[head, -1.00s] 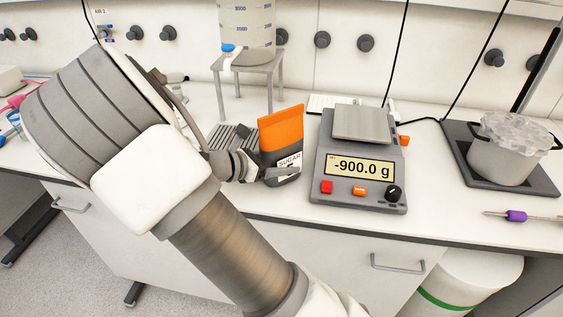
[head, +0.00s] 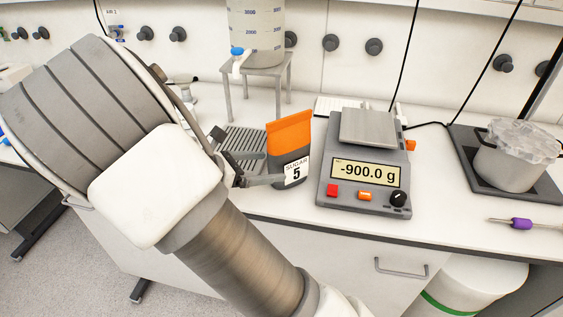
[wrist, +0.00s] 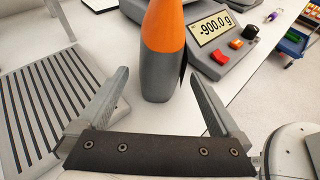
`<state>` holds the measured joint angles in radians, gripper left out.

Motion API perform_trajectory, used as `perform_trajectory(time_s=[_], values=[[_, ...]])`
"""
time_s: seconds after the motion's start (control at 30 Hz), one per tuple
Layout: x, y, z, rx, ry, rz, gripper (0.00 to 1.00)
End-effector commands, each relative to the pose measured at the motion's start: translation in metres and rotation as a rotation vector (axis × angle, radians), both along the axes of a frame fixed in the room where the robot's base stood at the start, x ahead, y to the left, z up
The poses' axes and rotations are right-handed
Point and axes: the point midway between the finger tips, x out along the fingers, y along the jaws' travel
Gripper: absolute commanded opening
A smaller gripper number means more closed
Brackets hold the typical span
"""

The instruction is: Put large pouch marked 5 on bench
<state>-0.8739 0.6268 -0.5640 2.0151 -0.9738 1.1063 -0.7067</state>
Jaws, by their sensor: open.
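The large pouch marked 5 (head: 289,150), orange on top and dark grey below, stands upright on the white bench (head: 255,203). Its white label reads SUGAR 5. In the wrist view the pouch (wrist: 159,60) stands ahead of my gripper, between the lines of the two fingers. My gripper (wrist: 160,92) is open and empty, with a finger to each side and clear space before the pouch. In the head view my gripper (head: 254,182) is beside the pouch's lower left, partly hidden by my arm.
A scale (head: 364,170) reading -900.0 g, its pan empty, stands close right of the pouch. A ribbed grey drain grate (head: 246,141) lies to the left. Behind is a stand (head: 257,72) with a tapped container (head: 256,28). A foil-covered pot (head: 508,160) is at right.

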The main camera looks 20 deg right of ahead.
Motion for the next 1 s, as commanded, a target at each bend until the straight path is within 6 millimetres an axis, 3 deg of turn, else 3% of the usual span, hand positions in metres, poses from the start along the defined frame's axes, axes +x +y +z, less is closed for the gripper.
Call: perform_trajectory(time_s=[0.1, 0.3, 1.0], values=[[-0.004, 0.021, 0.01, 0.002, -0.002, 0.002, 1.0], [-0.008, 0.039, 0.017, 0.0, -0.001, 0.0, 1.0], [-0.009, 0.042, 0.018, 0.0, 0.0, -0.001, 1.0]])
